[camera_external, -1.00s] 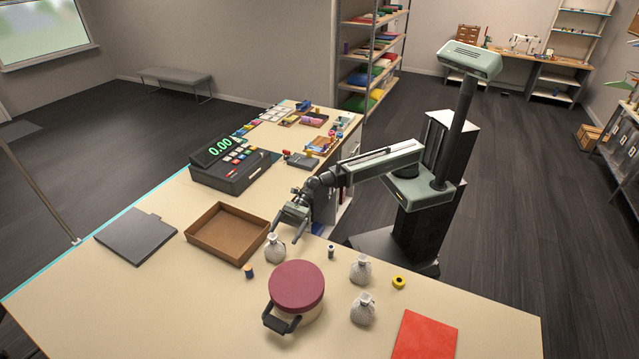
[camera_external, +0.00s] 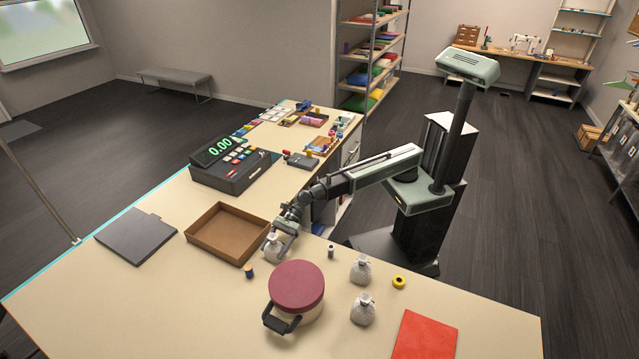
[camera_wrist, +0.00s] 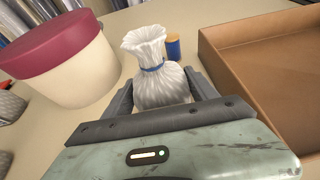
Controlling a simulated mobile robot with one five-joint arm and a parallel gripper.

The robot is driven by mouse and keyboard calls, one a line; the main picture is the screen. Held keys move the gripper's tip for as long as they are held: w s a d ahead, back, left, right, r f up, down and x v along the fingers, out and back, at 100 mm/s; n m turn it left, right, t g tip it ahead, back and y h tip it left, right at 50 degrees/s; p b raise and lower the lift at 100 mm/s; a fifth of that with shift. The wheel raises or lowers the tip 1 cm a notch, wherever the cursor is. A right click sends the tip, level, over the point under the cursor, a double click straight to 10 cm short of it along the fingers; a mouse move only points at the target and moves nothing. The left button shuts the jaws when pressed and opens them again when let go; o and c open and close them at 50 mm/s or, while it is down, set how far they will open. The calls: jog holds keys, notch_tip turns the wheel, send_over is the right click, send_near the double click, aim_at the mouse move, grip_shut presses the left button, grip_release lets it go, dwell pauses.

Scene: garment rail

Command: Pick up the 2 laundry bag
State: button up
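One white laundry bag (camera_external: 272,248) with a blue tie stands on the counter beside the brown tray. My gripper (camera_external: 279,246) is lowered over it. In the wrist view the bag (camera_wrist: 158,75) stands between the two fingers (camera_wrist: 160,98), which are open, with one on each side; whether they touch it I cannot tell. Two more laundry bags stand to the right on the counter, one farther back (camera_external: 361,270) and one nearer the front (camera_external: 363,309).
The open brown tray (camera_external: 197,245) is just left of my gripper. A tub with a dark red lid (camera_external: 297,286) stands in front. A blue spool (camera_external: 249,272), a small grey spool (camera_external: 331,251), yellow tape (camera_external: 399,282) and a red folder (camera_external: 426,336) lie around.

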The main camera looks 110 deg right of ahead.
aim_at(273, 237)
jog(key=c, duration=0.8)
jog(key=shift+o, duration=0.2)
notch_tip(273, 237, up, 10)
jog(key=p, duration=1)
jog(key=shift+r, duration=0.2)
jog(key=shift+f, duration=0.1)
